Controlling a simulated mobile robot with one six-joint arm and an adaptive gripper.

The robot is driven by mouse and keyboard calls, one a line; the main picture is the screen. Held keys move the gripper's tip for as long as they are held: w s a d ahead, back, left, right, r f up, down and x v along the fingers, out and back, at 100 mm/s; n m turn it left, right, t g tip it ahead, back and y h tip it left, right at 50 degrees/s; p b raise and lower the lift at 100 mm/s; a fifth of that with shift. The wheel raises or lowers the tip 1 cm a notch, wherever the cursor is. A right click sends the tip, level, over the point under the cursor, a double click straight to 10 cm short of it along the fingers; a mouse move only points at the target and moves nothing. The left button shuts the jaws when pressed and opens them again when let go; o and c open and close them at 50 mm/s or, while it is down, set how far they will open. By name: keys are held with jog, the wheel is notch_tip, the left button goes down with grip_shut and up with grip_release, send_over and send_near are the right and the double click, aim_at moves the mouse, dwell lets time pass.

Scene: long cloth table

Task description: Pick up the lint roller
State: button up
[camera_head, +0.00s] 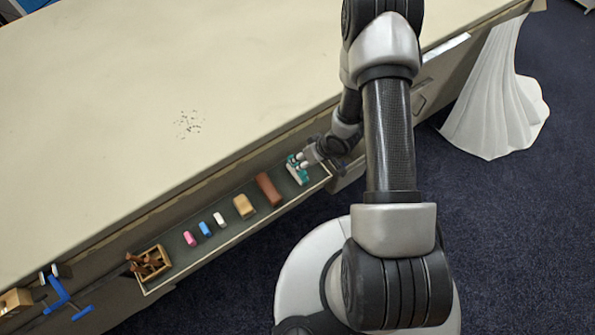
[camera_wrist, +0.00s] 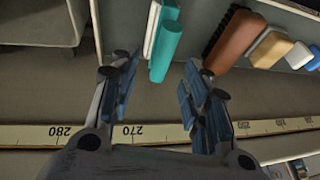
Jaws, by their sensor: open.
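The teal and white object that fits the lint roller (camera_wrist: 166,48) lies at the right end of a shallow open drawer; it also shows in the head view (camera_head: 299,175), partly hidden by my gripper. In the wrist view my gripper (camera_wrist: 157,90) is open with nothing between its fingers. The near teal end of the roller lies just ahead of the gap between the fingertips. The roller looks apart from both fingers.
Beside the roller in the drawer (camera_head: 262,218) lie a brown brush (camera_head: 269,189), a tan block (camera_head: 244,206), small white, blue and pink blocks, and a wooden box (camera_head: 150,263). A blue clamp (camera_head: 62,292) is at far left. The tabletop (camera_head: 110,110) is mostly clear.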

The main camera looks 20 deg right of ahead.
aim_at(301, 177)
jog(key=b+x, duration=0.1)
jog(key=x, duration=0.4)
jog(key=shift+s+a+b, duration=0.15)
jog(key=shift+b, duration=0.25)
jog(key=shift+c, duration=0.2)
grip_shut()
